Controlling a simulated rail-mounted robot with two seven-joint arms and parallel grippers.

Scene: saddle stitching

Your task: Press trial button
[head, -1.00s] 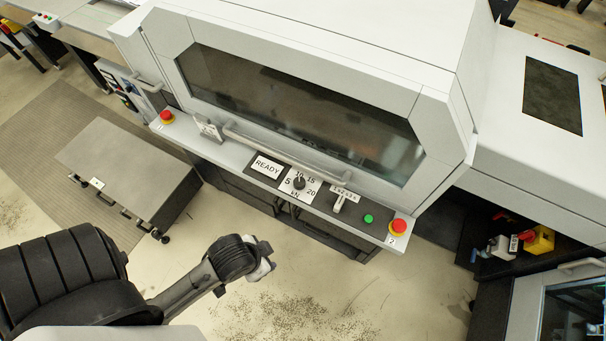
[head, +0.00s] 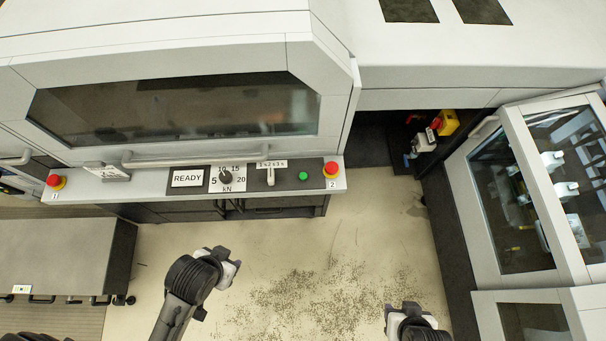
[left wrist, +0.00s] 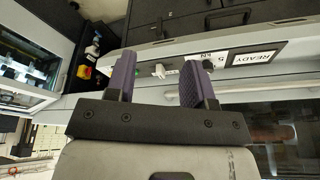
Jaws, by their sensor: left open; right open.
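A round green button (head: 303,176) sits on the dark control strip of the machine's front ledge, left of the right-hand red emergency stop. No label naming it is readable. My left gripper (head: 225,264) is in front of and below the ledge, over the floor, apart from the panel. In the left wrist view its two purple fingers (left wrist: 160,68) are spread, with the panel beyond them and nothing between them. My right gripper (head: 407,308) is at the bottom of the head view, right of the button and well away from it; it is open.
The strip also holds a READY sign (head: 187,178), a kN dial (head: 226,178) and a white lever (head: 270,175). Red emergency stops stand at the left (head: 54,181) and right (head: 331,169). A glass-doored cabinet (head: 530,190) is at right. Floor before the ledge is clear.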

